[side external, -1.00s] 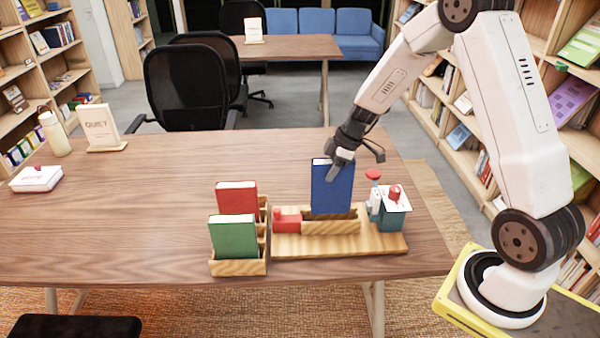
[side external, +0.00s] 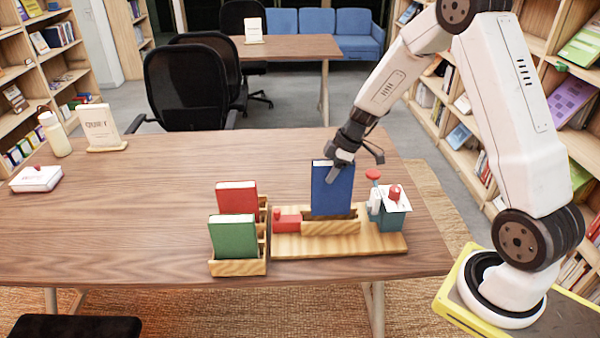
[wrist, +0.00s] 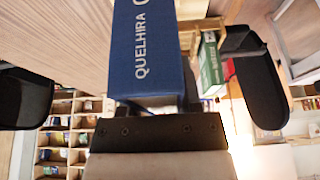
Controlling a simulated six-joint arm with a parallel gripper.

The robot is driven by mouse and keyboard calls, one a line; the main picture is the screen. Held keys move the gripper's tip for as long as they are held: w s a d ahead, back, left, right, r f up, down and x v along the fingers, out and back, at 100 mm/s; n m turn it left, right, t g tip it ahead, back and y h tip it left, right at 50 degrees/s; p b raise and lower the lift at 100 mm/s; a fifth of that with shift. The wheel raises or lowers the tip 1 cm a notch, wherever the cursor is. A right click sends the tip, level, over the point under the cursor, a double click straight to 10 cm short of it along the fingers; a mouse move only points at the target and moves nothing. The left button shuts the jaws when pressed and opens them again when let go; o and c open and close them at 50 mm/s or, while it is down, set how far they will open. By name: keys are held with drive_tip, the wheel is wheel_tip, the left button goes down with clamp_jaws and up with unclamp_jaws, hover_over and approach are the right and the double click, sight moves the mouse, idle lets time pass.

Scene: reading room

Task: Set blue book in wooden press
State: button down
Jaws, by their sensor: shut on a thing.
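The blue book (side external: 332,190) stands upright over the wooden press (side external: 332,228), with its lower end at the slot behind the front rail. I cannot tell whether its bottom edge rests on the press floor. My gripper (side external: 341,167) is shut on the upper part of the book, coming from above and behind. In the wrist view the book (wrist: 150,50) shows its spine lettering between the dark fingers. The press sits on a light wooden base board (side external: 300,246), with a red block (side external: 287,220) at its left end.
Just left, a wooden rack (side external: 238,267) holds a red book (side external: 237,199) and a green book (side external: 233,237). Right of the press stands a teal container (side external: 391,219) with a red-knobbed white top. The table's left half is mostly clear, with a white box (side external: 36,179) and a sign (side external: 101,128).

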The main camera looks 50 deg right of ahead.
sight(330, 186)
drive_tip(key=shift+f, duration=0.1)
idle(0.3)
drive_tip(key=shift+f, duration=1.45)
drive_tip(key=shift+f, duration=1.1)
drive_tip(key=shift+c, duration=1)
unclamp_jaws()
drive_tip(key=shift+r, duration=0.15)
drive_tip(key=shift+v, duration=3.8)
